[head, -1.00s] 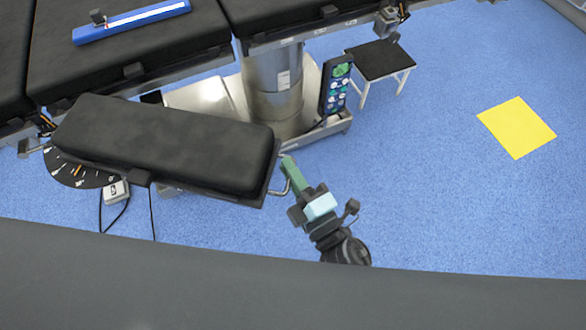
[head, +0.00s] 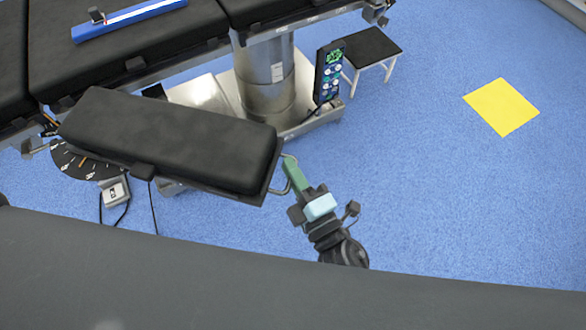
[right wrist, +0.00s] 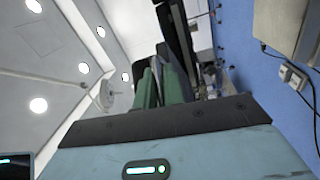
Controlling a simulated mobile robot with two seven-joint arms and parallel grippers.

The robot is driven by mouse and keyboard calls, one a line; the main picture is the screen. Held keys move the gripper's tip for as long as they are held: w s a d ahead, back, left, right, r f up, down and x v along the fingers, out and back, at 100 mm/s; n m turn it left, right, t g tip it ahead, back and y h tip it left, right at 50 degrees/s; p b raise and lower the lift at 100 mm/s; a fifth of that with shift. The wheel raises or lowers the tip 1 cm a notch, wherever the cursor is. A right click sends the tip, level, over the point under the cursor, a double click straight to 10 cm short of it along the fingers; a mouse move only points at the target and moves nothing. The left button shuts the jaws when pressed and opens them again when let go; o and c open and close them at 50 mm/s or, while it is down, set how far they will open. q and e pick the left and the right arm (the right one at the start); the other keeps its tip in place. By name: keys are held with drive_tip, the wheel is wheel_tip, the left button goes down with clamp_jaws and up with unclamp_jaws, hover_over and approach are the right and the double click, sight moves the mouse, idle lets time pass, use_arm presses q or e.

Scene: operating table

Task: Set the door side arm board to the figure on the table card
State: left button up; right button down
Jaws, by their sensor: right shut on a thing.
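The black padded arm board (head: 175,140) sticks out from the operating table (head: 120,60) in the head view, slanting down to the right. A metal loop handle (head: 291,158) is at its right end. My right gripper (head: 288,168), with green fingers, is shut on this handle; its fingers (right wrist: 160,78) also show in the right wrist view. A dark dial with light marks (head: 82,164) lies under the board's left end, partly covered by it; its figures are too small to read. No readable table card is in view. My left gripper is not in view.
A blue bar (head: 130,18) lies on the table. The table's column (head: 265,78), a control handset (head: 328,72) and a step stool (head: 371,48) stand behind the board. A grey box with cables (head: 115,189) hangs near the dial. Floor around the yellow square (head: 502,107) is clear.

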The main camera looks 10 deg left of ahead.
drive_tip(key=shift+w+r, duration=0.1)
drive_tip(key=shift+r, duration=0.2)
drive_tip(key=c, duration=1.5)
unclamp_jaws()
drive_tip(key=shift+c, duration=0.2)
drive_tip(key=shift+f, duration=0.15)
drive_tip(key=shift+b+v, duration=0.3)
drive_tip(key=shift+v, duration=3.65)
